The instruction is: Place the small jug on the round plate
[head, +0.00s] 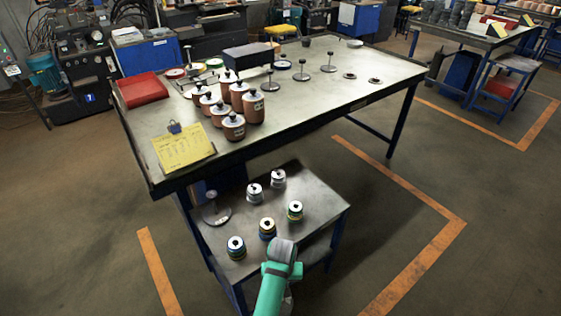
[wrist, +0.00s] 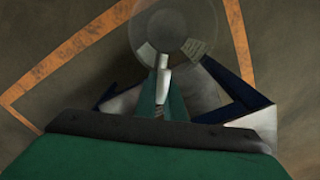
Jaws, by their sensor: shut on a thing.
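I cannot pick out a jug for certain in either view. In the wrist view my gripper (wrist: 162,88) is shut on a see-through round thing (wrist: 205,22) with a grey middle and a pale patch; whether this is the jug I cannot tell. A bright metal stem shows between the fingers. In the head view my green arm reaches in from the bottom beside the low table, and the fingers and their load are hidden. No plate is certain; a pale flat round piece (head: 354,43) lies at the back of the big table.
The low table (head: 318,187) carries several small ringed stacks (head: 267,227) and a round-based stand (head: 216,212). The big table (head: 310,108) holds copper-coloured canisters (head: 233,127), a red tray (head: 142,90), a yellow sheet (head: 184,147) and stemmed stands (head: 328,66). Its right front is bare.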

